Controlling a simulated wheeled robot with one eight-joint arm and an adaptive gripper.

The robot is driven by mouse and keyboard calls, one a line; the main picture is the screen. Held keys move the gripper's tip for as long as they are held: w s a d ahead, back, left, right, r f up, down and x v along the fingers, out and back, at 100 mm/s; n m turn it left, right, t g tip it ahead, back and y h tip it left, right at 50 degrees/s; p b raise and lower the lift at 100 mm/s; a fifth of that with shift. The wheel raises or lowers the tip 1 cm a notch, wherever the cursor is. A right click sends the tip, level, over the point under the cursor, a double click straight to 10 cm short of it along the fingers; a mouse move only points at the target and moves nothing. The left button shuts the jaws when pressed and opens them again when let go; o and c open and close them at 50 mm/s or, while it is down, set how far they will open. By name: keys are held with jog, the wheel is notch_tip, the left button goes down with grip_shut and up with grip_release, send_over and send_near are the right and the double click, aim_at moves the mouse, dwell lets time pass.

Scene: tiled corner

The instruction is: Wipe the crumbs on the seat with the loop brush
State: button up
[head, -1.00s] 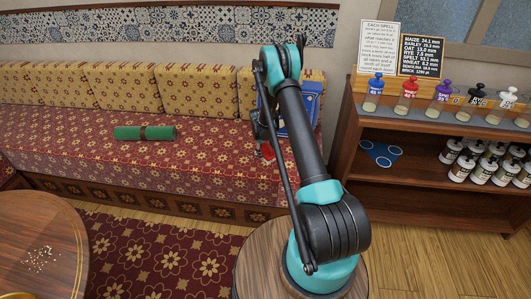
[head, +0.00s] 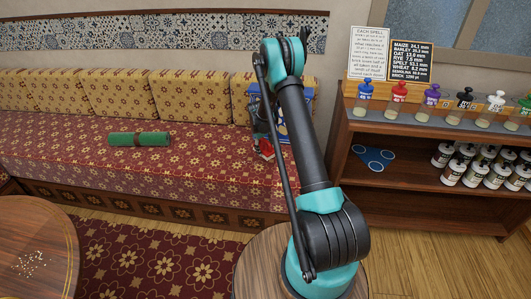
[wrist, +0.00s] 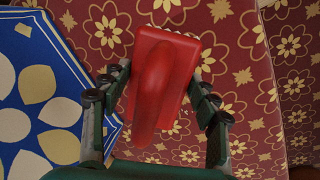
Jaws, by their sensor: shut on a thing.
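The red loop brush (wrist: 165,75) is held between the two fingers of my gripper (wrist: 160,98) in the wrist view, its loop handle towards the camera. A thin pale edge shows past its block, with the flowered red seat cloth behind it. In the head view the brush (head: 265,148) is a small red patch at my gripper (head: 262,138), over the right end of the seat (head: 75,140); my arm hides part of it. I cannot tell if it touches the seat. I make out no crumbs on the seat; pale crumbs (head: 30,263) lie on the round table (head: 55,225).
A blue patterned board (head: 300,110) stands at the seat's right end, close beside my gripper; it also shows in the wrist view (wrist: 40,95). A green roll (head: 138,139) lies on the seat. A wooden shelf (head: 345,165) with bottles stands at right.

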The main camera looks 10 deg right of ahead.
jog(key=shift+v, duration=0.9)
jog(key=shift+w+d, duration=0.1)
jog(key=shift+d, duration=0.05)
